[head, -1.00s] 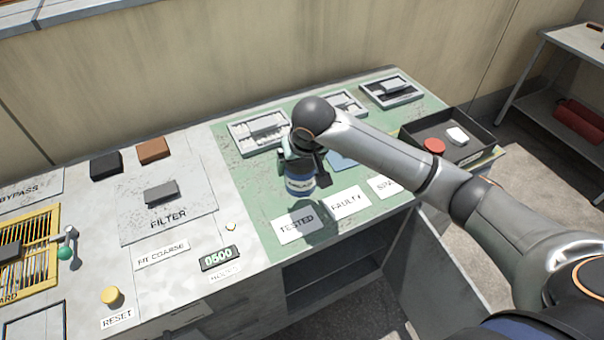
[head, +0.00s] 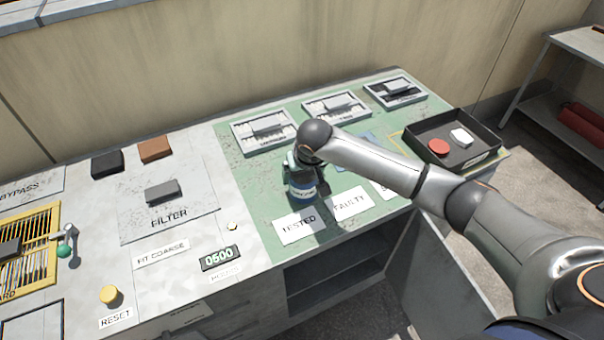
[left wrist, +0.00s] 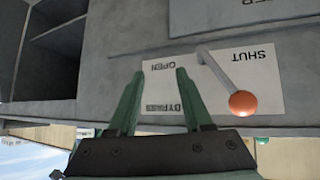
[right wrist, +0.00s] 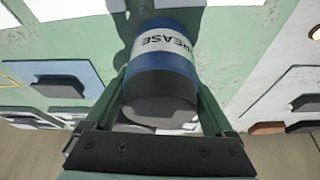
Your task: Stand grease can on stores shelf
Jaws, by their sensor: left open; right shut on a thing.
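The grease can (head: 302,188), blue with a white label, is upright at the green bench mat (head: 262,205), just behind the TESTED card. My right gripper (head: 304,163) is shut on it from above. In the right wrist view the can (right wrist: 160,65) sits between the fingers, its grey end toward the camera. Whether its base touches the mat is unclear. An open cupboard with a shelf (head: 335,262) is under the bench; I cannot tell whether this is the stores shelf. My left gripper (left wrist: 155,100) is open and empty, facing a panel marked OPEN and SHUT.
A black tray (head: 482,157) with a red and a white piece stands at the bench's right end. The cupboard door (head: 432,270) hangs open. A metal rack (head: 548,95) with red cylinders is at upper right. An orange-knobbed lever (left wrist: 242,102) is close to my left gripper.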

